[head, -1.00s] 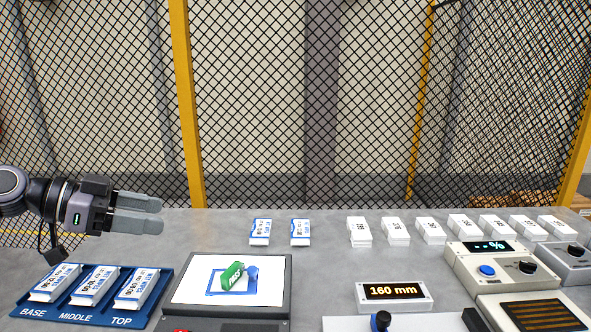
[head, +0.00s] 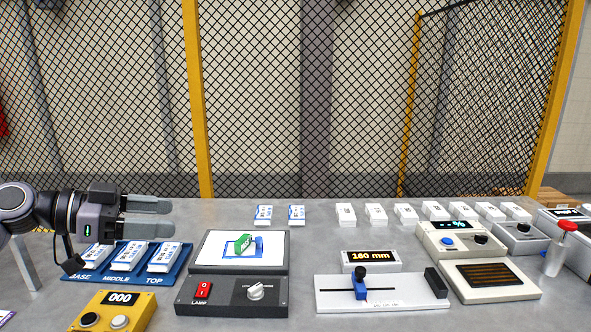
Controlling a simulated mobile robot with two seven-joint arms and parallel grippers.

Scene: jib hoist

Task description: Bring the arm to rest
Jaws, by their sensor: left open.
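My left gripper (head: 150,217) comes in from the left and hangs above the back of the blue tray (head: 68,279). Its two grey fingers are apart with nothing between them, and it points right. The tray is marked BASE, MIDDLE and TOP, and a white-and-blue block lies in each slot; the gripper partly hides the block at BASE (head: 97,258). The blocks at MIDDLE (head: 124,256) and TOP (head: 165,257) show more fully. My right gripper is not in view.
A lit panel (head: 217,262) with a green piece (head: 243,244) stands right of the tray. A yellow counter box (head: 104,312) is in front. A slide gauge (head: 335,296), a 160 mm display (head: 371,257) and several white blocks are to the right. Mesh fencing (head: 300,100) closes the back.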

